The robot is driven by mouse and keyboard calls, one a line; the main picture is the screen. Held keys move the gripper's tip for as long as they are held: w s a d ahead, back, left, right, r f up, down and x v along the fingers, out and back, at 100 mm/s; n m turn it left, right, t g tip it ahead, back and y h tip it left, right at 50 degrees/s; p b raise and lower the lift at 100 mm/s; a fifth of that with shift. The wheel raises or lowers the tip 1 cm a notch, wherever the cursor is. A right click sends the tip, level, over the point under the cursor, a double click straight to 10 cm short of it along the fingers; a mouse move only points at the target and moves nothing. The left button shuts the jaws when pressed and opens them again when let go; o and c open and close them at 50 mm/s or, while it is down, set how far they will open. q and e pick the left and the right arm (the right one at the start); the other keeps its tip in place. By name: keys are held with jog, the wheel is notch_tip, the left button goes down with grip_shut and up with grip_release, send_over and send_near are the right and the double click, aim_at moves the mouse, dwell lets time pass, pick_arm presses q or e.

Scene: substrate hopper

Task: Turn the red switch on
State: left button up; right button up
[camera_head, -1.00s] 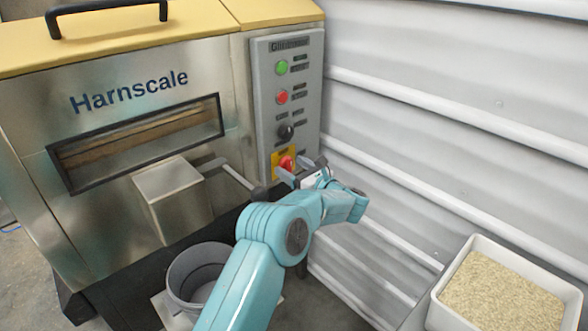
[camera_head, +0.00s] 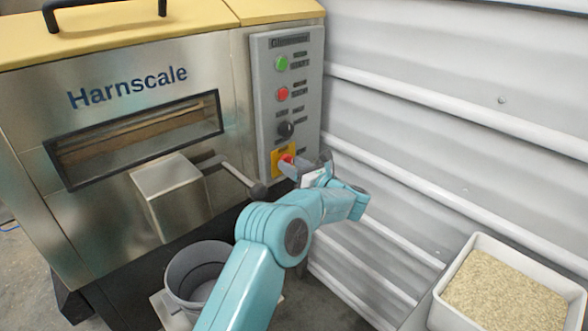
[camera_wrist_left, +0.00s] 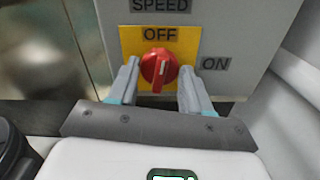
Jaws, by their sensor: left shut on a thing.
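The red switch (camera_head: 287,159) is a round rotary knob on a yellow plate (camera_wrist_left: 189,42) low on the grey control panel. In the left wrist view the red switch (camera_wrist_left: 158,70) has OFF printed above it and ON to its right. Its white mark stands nearly upright, toward OFF. My left gripper (camera_head: 303,167) is at the panel, and in the wrist view its fingers (camera_wrist_left: 159,78) stand on both sides of the knob, shut on it. In the head view the gripper partly hides the switch and plate. My right gripper is not in view.
Above the switch the panel carries a black knob (camera_head: 286,130), a red button (camera_head: 283,94) and a green button (camera_head: 281,63). A lever with a dark ball end (camera_head: 259,191) sticks out just left of my gripper. A grey bucket (camera_head: 178,291) stands below, and a white bin of grain (camera_head: 437,312) at right.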

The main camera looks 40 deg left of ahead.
pick_arm(q)
jog(key=shift+f+m+p, duration=0.2)
jog(key=shift+m+p, duration=0.95)
jog(key=shift+m, duration=6.75)
jog(key=o, duration=1.1)
jog(key=shift+c, duration=0.2)
jog(key=s+d+p, duration=0.1)
jog(key=d, duration=1.5)
jog(key=shift+s+d, duration=0.15)
jog(key=shift+d, duration=0.05)
